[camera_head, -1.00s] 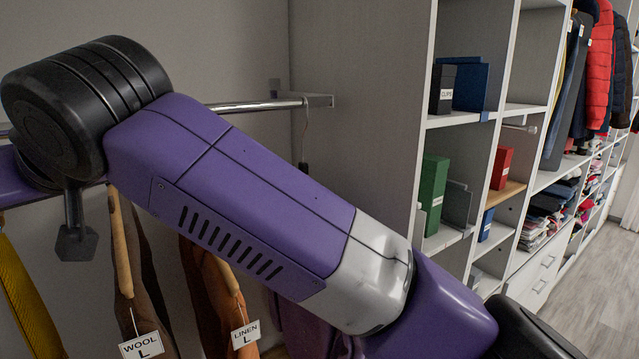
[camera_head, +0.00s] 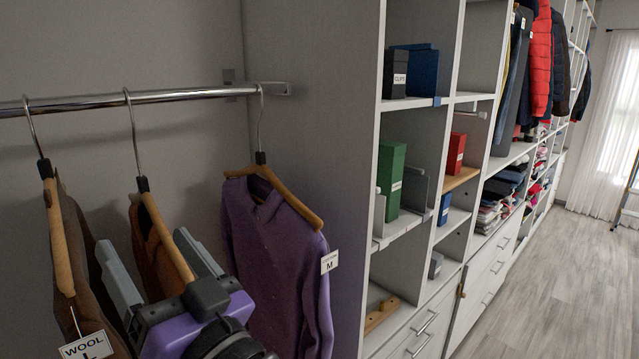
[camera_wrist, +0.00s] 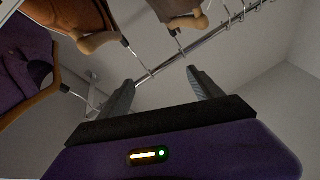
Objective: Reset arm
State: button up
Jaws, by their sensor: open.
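My gripper (camera_head: 160,268) is at the lower left of the head view, among the hanging clothes, with its two grey fingers apart. An orange-brown garment on a wooden hanger (camera_head: 165,240) shows between and behind the fingers; I cannot tell whether they touch it. In the wrist view my gripper (camera_wrist: 160,90) points up towards the metal rail (camera_wrist: 205,42), with nothing held between its fingers. The rail also crosses the upper left of the head view (camera_head: 110,100).
A purple sweater (camera_head: 275,255) hangs just right of my gripper, and a brown garment (camera_head: 80,260) tagged WOOL hangs to its left. Cubby shelves (camera_head: 420,105) with boxes stand to the right.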

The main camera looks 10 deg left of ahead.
jog(key=s+d+f+m+t+h+b, duration=0.1)
jog(key=s+d+f+m+t+h, duration=0.2)
jog(key=d+f, duration=0.5)
jog(key=s+d+f+m+t+h+b, duration=0.1)
jog(key=d+f+m+t+h, duration=0.15)
jog(key=d+f+h, duration=0.6)
jog(key=s+d+f+m+t+h+b, duration=0.1)
jog(key=s+d+f+m+t, duration=0.25)
jog(key=d, duration=0.85)
jog(key=s+d+f+g+h+b, duration=0.1)
jog(key=s+d+f+g+h, duration=0.2)
jog(key=s+d+f, duration=0.5)
jog(key=s+d+f+n+g+h+b, duration=0.1)
jog(key=s+d+f, duration=0.6)
jog(key=s, duration=0.8)
notch_tip(320, 180, down, 2)
jog(key=shift+d+f+g+h+b, duration=0.2)
jog(key=shift+d+g+h+b, duration=0.35)
jog(key=shift+g+h, duration=0.65)
